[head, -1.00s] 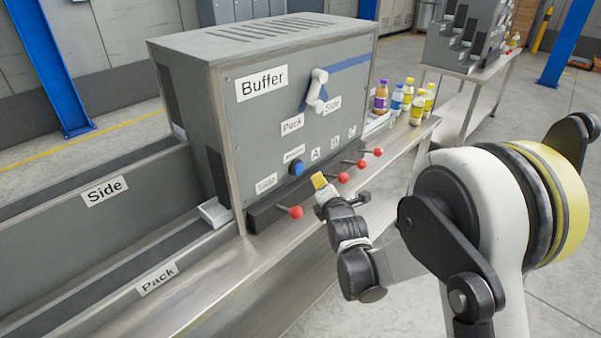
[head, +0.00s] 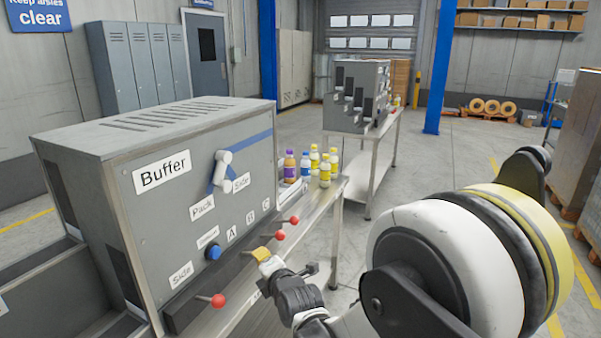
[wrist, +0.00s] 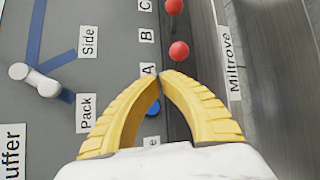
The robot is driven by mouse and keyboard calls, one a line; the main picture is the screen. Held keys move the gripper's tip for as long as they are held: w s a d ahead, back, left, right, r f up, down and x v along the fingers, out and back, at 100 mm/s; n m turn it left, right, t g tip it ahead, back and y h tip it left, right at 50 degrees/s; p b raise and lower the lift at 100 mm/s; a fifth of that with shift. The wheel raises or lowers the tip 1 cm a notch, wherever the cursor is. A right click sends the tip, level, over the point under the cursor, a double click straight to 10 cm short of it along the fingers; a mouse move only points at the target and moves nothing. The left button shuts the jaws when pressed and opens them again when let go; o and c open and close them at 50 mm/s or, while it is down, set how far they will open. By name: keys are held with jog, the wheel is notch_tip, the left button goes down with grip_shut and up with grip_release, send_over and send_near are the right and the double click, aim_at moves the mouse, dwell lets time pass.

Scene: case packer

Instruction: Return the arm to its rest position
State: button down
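My gripper (head: 262,254) is in front of the grey Buffer machine (head: 200,130), near its row of red-knobbed levers. In the wrist view, its yellow fingers (wrist: 160,78) meet at the tips with nothing between them. The rest of my arm reaches in from the right of the head view. A red knob (head: 218,300) is left of my gripper and two more, one near B (head: 280,235) and one near C (head: 294,220), are beyond it. A further knob may be hidden behind the gripper. The blue button (head: 213,252) shows partly behind the fingers in the wrist view.
The white selector handle (head: 222,168) is on the machine's front. Several bottles (head: 315,160) stand at the machine's far end, on the steel bench (head: 325,205). A second table (head: 375,150) with a grey rack (head: 355,90) stands behind. Open floor lies right of it.

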jog(key=s+d+r+m+g+h, duration=0.1)
jog(key=s+d+r+m, duration=0.25)
jog(key=d, duration=0.35)
jog(key=s+d+r+m+h, duration=0.2)
jog(key=s+d+m, duration=0.1)
jog(key=d+m, duration=0.25)
jog(key=s+d+r+m+g+h, duration=0.1)
jog(key=s+d+r+m, duration=0.25)
jog(key=d, duration=0.35)
jog(key=s+d+f+m+g+h, duration=0.1)
jog(key=s+d+f+m+g, duration=0.1)
jog(key=s+d+m, duration=0.5)
jog(key=s+d+f+m+g+h, duration=0.1)
jog(key=s+d+f+m+h, duration=0.1)
jog(key=s+d+m, duration=0.5)
jog(key=s+m, duration=0.1)
jog(key=s, duration=0.5)
jog(key=shift+s+d+g, duration=0.15)
jog(key=shift+d+g, duration=0.15)
jog(key=shift+g, duration=0.1)
